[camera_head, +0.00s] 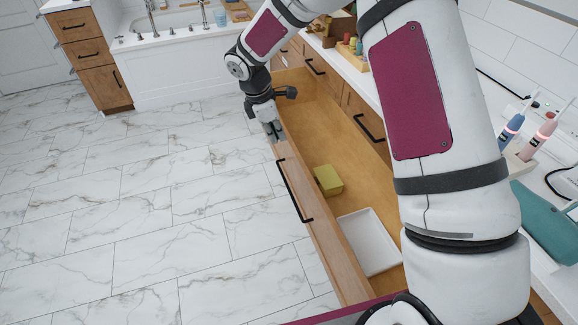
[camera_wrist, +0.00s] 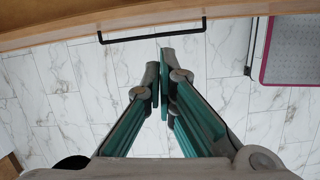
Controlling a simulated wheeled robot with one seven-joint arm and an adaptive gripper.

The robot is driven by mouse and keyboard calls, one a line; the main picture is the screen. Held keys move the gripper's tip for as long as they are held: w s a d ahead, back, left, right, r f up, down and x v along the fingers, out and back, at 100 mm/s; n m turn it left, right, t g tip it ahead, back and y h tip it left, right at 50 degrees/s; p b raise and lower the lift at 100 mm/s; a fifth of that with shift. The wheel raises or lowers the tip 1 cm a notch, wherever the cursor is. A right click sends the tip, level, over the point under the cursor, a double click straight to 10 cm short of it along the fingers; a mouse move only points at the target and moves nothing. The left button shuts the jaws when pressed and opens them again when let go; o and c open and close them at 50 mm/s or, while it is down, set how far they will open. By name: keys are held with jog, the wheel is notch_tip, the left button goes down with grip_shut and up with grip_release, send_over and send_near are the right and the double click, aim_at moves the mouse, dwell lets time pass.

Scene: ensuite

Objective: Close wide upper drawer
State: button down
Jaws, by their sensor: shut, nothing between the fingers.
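The wide upper drawer (camera_head: 305,215) stands pulled out from the wooden cabinet, its inside open to view. Its front panel has a long black bar handle (camera_head: 293,190), which also shows near the top of the wrist view (camera_wrist: 150,38). My gripper (camera_head: 272,132) is at the far end of the drawer front, on its outer side. In the wrist view its fingertips (camera_wrist: 163,66) are together and empty, below the handle in the picture. I cannot tell whether the fingers touch the panel.
The drawer holds a yellow-green box (camera_head: 328,180) and a white tray (camera_head: 369,241). A counter with toothbrushes (camera_head: 512,127) and a teal pouch (camera_head: 540,225) lies to the right. The marble-tiled floor (camera_head: 130,200) left of the drawer is clear. A bathtub (camera_head: 175,60) is at the back.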

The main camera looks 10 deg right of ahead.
jog(key=w+d+f, duration=0.1)
jog(key=d+f, duration=0.1)
jog(key=f, duration=0.6)
jog(key=w+d+f+n+b, duration=0.1)
jog(key=d+f, duration=0.2)
jog(key=f, duration=0.6)
jog(key=shift+w, duration=0.25)
jog(key=w+d+b, duration=0.2)
jog(key=d+b, duration=0.2)
jog(key=d, duration=1.9)
jog(key=shift+w, duration=0.25)
jog(key=shift+d, duration=0.1)
